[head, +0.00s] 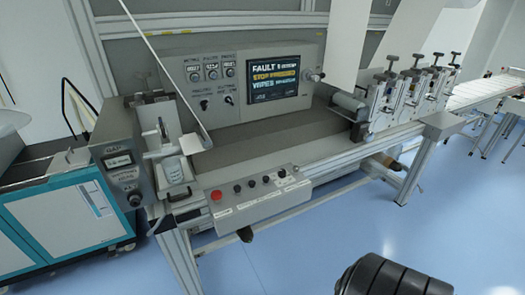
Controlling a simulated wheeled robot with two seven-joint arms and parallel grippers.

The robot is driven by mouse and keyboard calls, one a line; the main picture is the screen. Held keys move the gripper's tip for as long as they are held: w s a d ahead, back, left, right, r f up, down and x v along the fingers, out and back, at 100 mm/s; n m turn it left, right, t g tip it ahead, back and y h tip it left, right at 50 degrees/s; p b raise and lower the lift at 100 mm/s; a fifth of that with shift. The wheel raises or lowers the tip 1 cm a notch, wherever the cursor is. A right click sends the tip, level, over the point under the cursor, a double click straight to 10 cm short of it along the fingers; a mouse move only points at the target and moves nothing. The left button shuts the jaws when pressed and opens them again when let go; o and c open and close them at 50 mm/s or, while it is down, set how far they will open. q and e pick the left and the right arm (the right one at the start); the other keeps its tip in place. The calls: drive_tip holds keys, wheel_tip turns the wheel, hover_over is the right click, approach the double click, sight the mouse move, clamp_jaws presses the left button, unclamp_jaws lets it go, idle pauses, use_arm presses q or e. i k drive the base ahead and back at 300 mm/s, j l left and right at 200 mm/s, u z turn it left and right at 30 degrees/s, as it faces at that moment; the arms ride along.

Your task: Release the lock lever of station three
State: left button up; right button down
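A row of several grey station blocks (400,100) stands on the right part of the machine bench. Neither of my grippers is in view.
A screen (274,78) reads "FAULT" and "STOP PRESSED". A control box (255,198) with a red button (216,195) juts from the bench front. A roller (348,102) lies left of the stations. A teal cabinet (65,220) stands left. Blue floor (340,235) is open in front.

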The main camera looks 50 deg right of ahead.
sight(440, 68)
drive_tip(key=z, duration=2.75)
drive_tip(key=i+l+u, duration=0.1)
drive_tip(key=i+l, duration=0.25)
drive_tip(key=i+l+u, duration=0.1)
drive_tip(key=i+l, duration=0.35)
drive_tip(key=i+l+u, duration=0.1)
drive_tip(key=i+l, duration=0.25)
drive_tip(key=i+l+u, duration=0.15)
drive_tip(key=i+l, duration=0.2)
drive_tip(key=l, duration=0.15)
drive_tip(key=i+l+u, duration=0.1)
drive_tip(key=i+l, duration=0.2)
drive_tip(key=l, duration=0.2)
drive_tip(key=i+l+u, duration=0.1)
drive_tip(key=i+l, duration=0.25)
drive_tip(key=l, duration=0.2)
drive_tip(key=i+l+u, duration=0.1)
drive_tip(key=i+l, duration=0.15)
drive_tip(key=l, duration=0.3)
drive_tip(key=i+l+u, duration=0.1)
drive_tip(key=i+l, duration=0.2)
drive_tip(key=l, duration=0.25)
